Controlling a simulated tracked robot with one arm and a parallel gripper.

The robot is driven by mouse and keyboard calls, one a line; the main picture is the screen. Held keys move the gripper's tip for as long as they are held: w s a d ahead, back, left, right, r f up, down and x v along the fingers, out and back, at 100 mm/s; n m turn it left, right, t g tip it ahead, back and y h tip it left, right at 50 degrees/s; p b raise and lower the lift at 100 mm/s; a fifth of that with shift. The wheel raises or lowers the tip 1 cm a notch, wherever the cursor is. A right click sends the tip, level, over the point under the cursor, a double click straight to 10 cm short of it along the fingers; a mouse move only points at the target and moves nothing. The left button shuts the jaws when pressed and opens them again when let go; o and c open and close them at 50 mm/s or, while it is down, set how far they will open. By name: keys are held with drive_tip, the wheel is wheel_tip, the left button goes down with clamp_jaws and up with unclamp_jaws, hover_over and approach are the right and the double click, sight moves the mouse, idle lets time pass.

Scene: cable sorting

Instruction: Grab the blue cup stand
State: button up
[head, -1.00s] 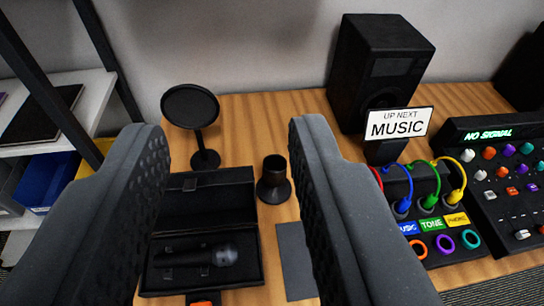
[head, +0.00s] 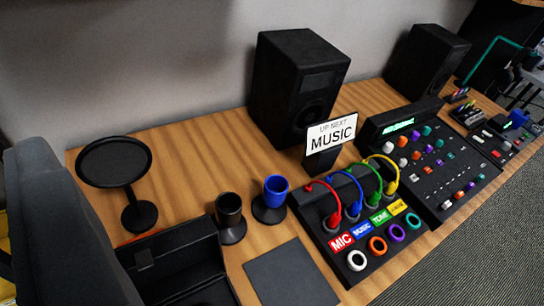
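The blue cup stand (head: 276,190) is a blue cup on a round black base, standing upright on the wooden desk near the middle of the head view. A similar all-black cup stand (head: 229,212) stands just left of it. One dark grey finger of my gripper (head: 50,215) shows at the left edge; the other finger is out of view. Shelf colours show left of this finger, with no second finger close against it. My gripper is well left of the blue cup stand and not touching it.
A round black pop filter stand (head: 114,163) and an open black case (head: 180,255) lie between my finger and the cups. The cable panel (head: 345,235) with coloured cables is close on the right. A speaker (head: 295,85) and MUSIC sign (head: 332,132) stand behind.

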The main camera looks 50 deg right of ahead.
drive_tip(key=w+d+f+m+h+p, duration=0.1)
drive_tip(key=w+d+f+p, duration=0.15)
drive_tip(key=w+f, duration=0.35)
drive_tip(key=m+g+h+p, duration=0.5)
drive_tip(key=m+h+p, duration=0.15)
drive_tip(key=p, duration=0.55)
approach(275, 181)
drive_tip(key=shift+w+d+f+n+b, duration=0.15)
drive_tip(key=shift+w+d+f+b, duration=0.2)
drive_tip(key=shift+w+f, duration=0.25)
drive_tip(key=shift+w+d+f+n+b, duration=0.1)
drive_tip(key=shift+w+d+f+b, duration=0.2)
drive_tip(key=shift+w+f, duration=0.3)
drive_tip(key=shift+w+d+t, duration=0.3)
drive_tip(key=shift+w+d, duration=0.05)
drive_tip(key=shift+w, duration=0.2)
drive_tip(key=shift+d+b+x, duration=0.25)
drive_tip(key=shift+b+x, duration=0.45)
drive_tip(key=shift+x, duration=1.65)
drive_tip(key=shift+s+r, duration=0.15)
drive_tip(key=shift+r, duration=0.05)
